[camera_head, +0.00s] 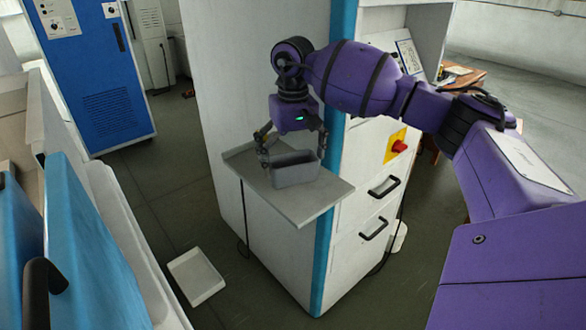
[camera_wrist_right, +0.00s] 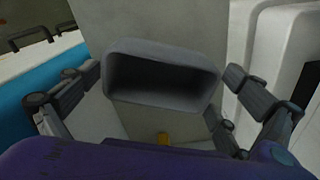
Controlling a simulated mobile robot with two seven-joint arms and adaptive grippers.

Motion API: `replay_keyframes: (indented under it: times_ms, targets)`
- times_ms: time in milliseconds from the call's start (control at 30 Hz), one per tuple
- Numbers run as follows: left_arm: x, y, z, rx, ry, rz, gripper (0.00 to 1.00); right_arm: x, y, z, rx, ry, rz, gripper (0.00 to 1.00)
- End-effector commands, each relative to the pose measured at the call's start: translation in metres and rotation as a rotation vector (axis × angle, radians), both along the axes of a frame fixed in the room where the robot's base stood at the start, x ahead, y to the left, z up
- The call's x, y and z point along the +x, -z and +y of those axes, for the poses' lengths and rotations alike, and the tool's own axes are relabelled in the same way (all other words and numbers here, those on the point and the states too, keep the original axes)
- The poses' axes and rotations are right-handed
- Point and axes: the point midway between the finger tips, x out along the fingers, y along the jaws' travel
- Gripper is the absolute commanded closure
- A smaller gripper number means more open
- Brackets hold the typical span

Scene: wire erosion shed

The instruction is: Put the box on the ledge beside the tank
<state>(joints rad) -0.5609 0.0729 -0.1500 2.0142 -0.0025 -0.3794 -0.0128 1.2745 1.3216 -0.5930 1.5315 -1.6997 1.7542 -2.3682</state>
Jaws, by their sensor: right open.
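The box (camera_head: 296,174) is a small grey open-topped bin. It stands upright on a flat grey shelf (camera_head: 320,197) fixed to the side of a white cabinet. My right gripper (camera_head: 292,158) is above the box, pointing down, with its fingers apart on either side of it. In the right wrist view the box (camera_wrist_right: 160,96) lies between the two spread fingers, with gaps on both sides; its dark inside looks empty. I cannot tell for sure which surface is the ledge beside the tank. My left gripper is out of view.
The white cabinet (camera_head: 240,80) with a blue edge rises behind the shelf. A red knob (camera_head: 399,146) and drawer handles are on its right face. A machine with blue panels (camera_head: 85,245) and a pale rim is at left. A white tray (camera_head: 196,276) lies on the floor.

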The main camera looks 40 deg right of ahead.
Motion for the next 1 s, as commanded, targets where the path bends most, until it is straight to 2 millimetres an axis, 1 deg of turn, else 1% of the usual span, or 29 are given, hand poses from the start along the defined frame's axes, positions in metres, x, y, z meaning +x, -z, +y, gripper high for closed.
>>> replay_keyframes:
  times_ms: [33, 100, 167, 400, 433, 467, 700, 1000]
  targets:
    - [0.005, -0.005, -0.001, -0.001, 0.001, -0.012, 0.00, -0.001, 0.006, 0.000, 0.001, 0.000, 0.000, 0.00]
    - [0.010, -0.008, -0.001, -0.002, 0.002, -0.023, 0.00, 0.000, 0.015, 0.000, 0.001, 0.000, 0.000, 0.00]
    - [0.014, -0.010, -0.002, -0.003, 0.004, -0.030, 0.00, 0.000, 0.019, 0.000, 0.002, 0.000, -0.002, 0.00]
    - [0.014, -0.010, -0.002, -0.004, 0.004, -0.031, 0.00, 0.000, 0.023, 0.000, 0.000, 0.001, -0.002, 0.00]
    - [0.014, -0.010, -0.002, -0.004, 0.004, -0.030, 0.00, 0.000, 0.022, 0.000, 0.001, 0.001, -0.001, 0.01]
    - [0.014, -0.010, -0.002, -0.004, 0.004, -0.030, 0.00, 0.000, 0.022, 0.000, 0.001, 0.001, -0.001, 0.05]
    - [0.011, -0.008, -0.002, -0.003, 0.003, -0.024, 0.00, 0.000, 0.022, 0.000, 0.001, 0.001, -0.001, 0.36]
    - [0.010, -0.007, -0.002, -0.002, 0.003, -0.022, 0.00, 0.000, 0.019, 0.000, 0.001, 0.001, -0.003, 0.36]
